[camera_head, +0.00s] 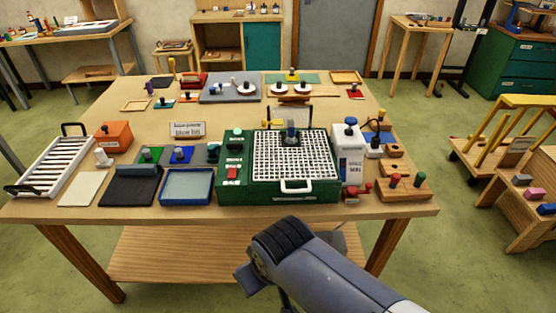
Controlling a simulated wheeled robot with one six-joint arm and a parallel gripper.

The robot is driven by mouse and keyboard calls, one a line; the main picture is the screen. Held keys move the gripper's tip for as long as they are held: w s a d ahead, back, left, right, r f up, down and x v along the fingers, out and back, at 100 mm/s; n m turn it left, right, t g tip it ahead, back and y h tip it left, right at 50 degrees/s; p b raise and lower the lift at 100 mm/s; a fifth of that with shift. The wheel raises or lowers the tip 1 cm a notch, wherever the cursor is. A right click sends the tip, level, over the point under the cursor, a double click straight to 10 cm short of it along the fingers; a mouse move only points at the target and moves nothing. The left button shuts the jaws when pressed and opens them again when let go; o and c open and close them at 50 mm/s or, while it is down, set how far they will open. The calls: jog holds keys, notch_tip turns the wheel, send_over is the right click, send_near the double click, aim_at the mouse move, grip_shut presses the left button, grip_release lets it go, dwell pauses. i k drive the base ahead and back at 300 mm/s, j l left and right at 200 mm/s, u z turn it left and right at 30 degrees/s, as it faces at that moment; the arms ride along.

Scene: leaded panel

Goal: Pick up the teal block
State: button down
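I cannot single out the teal block for sure. A small flat teal piece (164,103) with a dark knob lies on the workbench at the back left, in front of the grey board. A grey-teal piece (213,153) with a dark knob stands beside the left edge of the green machine. My arm rises from the bottom edge, in front of the bench. My gripper is not clearly visible, and I cannot see whether it holds anything.
The green machine (232,186) with a white grid top fills the bench's front middle. A wooden cart (530,225) stands far right.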

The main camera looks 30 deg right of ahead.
aim_at(214, 148)
jog(key=i+j+z, duration=0.3)
jog(key=i+z, duration=0.15)
jog(key=i+j+z, duration=0.45)
jog(key=i+j, duration=0.1)
jog(key=i, duration=0.05)
